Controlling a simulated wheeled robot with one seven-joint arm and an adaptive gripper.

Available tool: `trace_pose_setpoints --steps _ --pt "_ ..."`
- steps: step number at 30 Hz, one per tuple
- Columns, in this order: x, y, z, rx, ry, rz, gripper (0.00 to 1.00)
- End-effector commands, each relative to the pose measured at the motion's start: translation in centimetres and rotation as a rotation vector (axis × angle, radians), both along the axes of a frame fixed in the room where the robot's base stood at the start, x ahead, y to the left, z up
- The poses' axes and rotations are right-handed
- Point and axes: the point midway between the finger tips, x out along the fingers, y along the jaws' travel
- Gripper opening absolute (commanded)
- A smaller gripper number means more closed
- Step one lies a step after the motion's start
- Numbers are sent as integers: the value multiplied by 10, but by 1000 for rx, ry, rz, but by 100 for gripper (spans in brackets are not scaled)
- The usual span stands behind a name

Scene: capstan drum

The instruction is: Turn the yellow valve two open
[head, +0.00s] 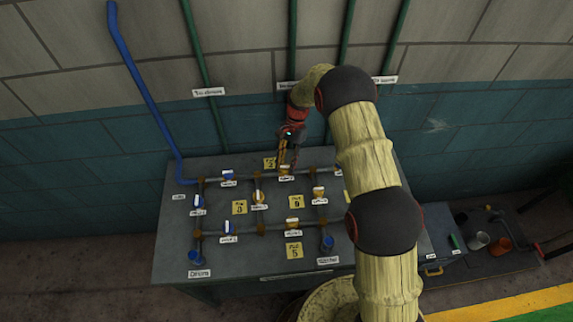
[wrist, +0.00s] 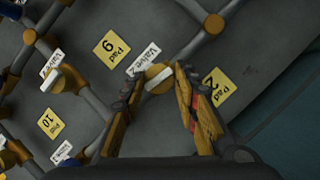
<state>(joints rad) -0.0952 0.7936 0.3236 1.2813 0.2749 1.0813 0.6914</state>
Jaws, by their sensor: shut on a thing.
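The yellow valve two (wrist: 153,70) sits on a grey pipe, with a white bar across its round yellow body and a "Valve 2" label (wrist: 145,58) beside it. My gripper (wrist: 157,78) has one finger on each side of the valve and is shut on it. In the wrist view the white bar slants up to the right between the fingertips. In the head view my gripper (head: 287,158) reaches down to valve two (head: 285,169) at the back of the grey bench, and the fingers partly hide it.
Other yellow valves (head: 292,223) and blue valves (head: 228,175) stand close by on the pipe grid. Yellow pad plates (head: 297,202) lie on the bench (head: 270,262). Green pipes (head: 203,70) run up the wall behind. Buckets (head: 478,240) stand at right.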

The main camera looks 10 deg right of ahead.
Motion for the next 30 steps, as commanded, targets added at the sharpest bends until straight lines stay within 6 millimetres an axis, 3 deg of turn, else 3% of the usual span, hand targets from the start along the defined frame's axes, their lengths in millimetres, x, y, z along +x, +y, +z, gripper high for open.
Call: trace_pose_setpoints --steps 12,27,28,30 --pt "2 1 0 0 -3 165 5" --pt "2 2 1 0 -3 183 5" --pt "2 2 1 0 -3 183 31" --pt "2 2 1 0 -3 183 35"
